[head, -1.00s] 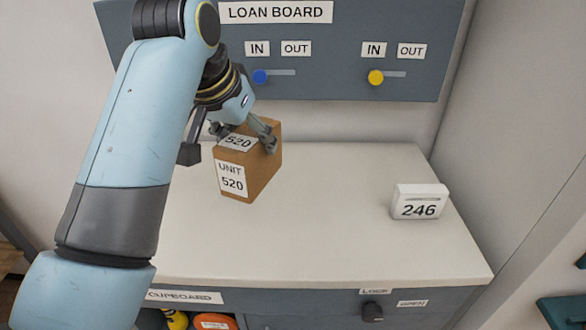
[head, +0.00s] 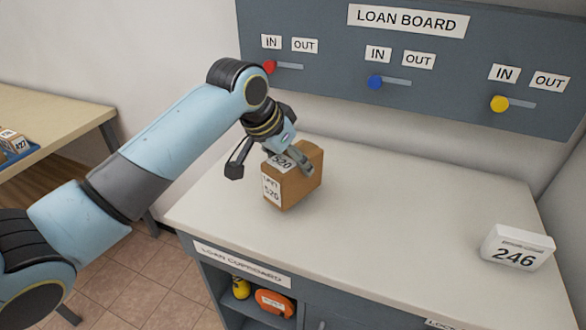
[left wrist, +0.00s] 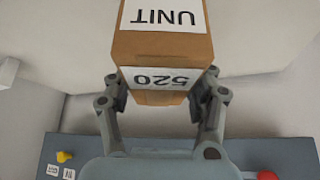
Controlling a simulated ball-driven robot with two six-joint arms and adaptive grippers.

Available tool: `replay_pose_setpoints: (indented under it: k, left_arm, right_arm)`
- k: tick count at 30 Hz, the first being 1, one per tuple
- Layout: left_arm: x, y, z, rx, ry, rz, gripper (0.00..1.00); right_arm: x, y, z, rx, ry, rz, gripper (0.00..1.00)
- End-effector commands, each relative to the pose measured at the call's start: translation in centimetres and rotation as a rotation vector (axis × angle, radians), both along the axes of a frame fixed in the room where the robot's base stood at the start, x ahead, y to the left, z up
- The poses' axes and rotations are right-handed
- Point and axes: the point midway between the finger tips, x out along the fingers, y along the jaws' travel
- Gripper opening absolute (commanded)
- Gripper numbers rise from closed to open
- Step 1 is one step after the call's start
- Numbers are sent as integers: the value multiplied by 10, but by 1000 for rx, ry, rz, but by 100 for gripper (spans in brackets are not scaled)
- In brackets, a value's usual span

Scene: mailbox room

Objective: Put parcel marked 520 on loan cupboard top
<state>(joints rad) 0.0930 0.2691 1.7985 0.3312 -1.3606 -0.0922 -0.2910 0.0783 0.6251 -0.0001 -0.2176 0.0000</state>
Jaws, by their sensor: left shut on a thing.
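The brown parcel marked 520 (head: 298,184) is at the loan cupboard top (head: 390,215), over its left half. I cannot tell whether its base touches the surface. My left gripper (head: 290,160) is shut on the parcel, gripping it near its upper end. In the left wrist view the parcel (left wrist: 162,48) sits between both fingers (left wrist: 160,95), with its UNIT and 520 labels upside down. My right gripper is not in view.
A white 246 sign (head: 516,248) stands at the right of the top. The loan board (head: 330,40) with red, blue and yellow sliders is on the wall behind. A shelf below holds an orange item (head: 274,303). Another table (head: 60,135) with a blue tray is at left.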

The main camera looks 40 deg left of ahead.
Motion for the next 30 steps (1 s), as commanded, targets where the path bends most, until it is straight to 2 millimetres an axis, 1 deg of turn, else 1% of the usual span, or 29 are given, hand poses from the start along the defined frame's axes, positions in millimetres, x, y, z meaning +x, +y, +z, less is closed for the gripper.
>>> replay_pose_setpoints:
  k: [1, 3, 6, 9, 17, 18, 22, 23, 30]
  left_arm:
    - [-1, -1, -9, -1, 5, 0, 8]
    - [-1, 0, -19, 0, 3, 1, 8]
    - [0, -1, -28, 1, 0, 0, 8]
    - [0, -1, -29, 1, 0, 0, 8]
    - [0, -1, -32, 2, 1, 0, 8]
    - [-1, -1, -32, 1, 3, -1, 62]
    - [-1, -1, -32, 2, 3, 0, 79]
    - [-1, -1, -32, 1, 3, -1, 81]
    - [-1, -1, -32, 2, 2, 0, 81]
  right_arm:
    - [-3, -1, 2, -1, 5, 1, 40]
    - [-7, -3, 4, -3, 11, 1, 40]
    - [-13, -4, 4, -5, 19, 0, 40]
    - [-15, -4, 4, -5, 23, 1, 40]
    - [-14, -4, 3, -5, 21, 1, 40]
    - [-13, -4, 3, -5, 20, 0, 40]
    - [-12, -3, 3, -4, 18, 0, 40]
    - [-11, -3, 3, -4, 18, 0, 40]
    - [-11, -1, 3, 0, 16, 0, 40]
